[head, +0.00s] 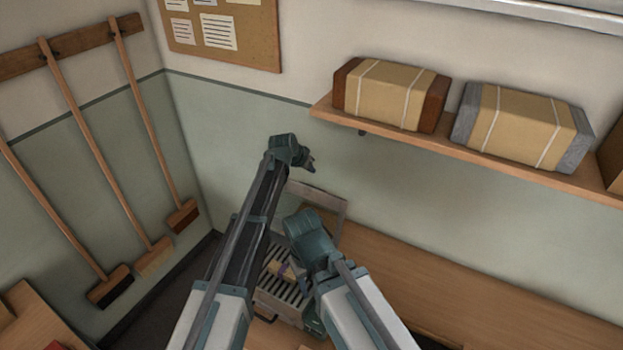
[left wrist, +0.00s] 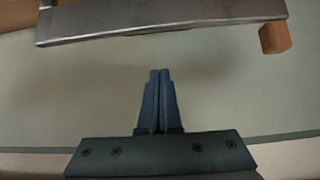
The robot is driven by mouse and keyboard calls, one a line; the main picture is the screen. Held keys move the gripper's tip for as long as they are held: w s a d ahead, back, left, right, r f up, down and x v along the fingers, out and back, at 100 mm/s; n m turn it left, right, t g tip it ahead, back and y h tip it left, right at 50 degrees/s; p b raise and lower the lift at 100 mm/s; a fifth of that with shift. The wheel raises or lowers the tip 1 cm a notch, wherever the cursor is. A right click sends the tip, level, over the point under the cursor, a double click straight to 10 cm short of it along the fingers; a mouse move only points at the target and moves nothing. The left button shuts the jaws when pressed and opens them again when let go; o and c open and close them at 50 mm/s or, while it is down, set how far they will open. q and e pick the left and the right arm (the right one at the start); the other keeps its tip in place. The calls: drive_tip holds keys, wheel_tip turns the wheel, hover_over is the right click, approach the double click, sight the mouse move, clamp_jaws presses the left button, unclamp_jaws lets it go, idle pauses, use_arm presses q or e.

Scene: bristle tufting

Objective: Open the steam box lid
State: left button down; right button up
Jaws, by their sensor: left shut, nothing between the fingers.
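The steam box (head: 268,309) stands low, below and between my arms, with a slatted grate inside. A tan bundle with a purple band (head: 280,270) lies on the grate. The metal lid (head: 332,202) stands raised at the back of the box, by the wall. My left gripper (head: 310,163) is just above the lid's upper edge, shut and empty. In the left wrist view its closed fingers (left wrist: 160,75) point at a metal edge (left wrist: 165,25), seemingly the lid, with a gap between. My right wrist is in front of the box and lid; its fingers cannot be made out.
A wooden bench (head: 440,290) runs right of the box along the wall. A shelf (head: 480,152) above holds two wrapped brush blocks (head: 390,95). Brooms (head: 150,125) hang on the left wall. A small orange-brown block (left wrist: 275,37) shows beside the metal edge.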

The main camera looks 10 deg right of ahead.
use_arm(q)
drive_tip(key=b+x, duration=0.8)
drive_tip(key=x, duration=0.2)
drive_tip(key=s+a, duration=0.2)
drive_tip(key=s, duration=0.1)
drive_tip(key=shift+s+a+r, duration=0.15)
drive_tip(key=shift+s+a, duration=0.1)
drive_tip(key=shift+a, duration=0.05)
drive_tip(key=shift+w, duration=0.1)
drive_tip(key=shift+d, duration=0.1)
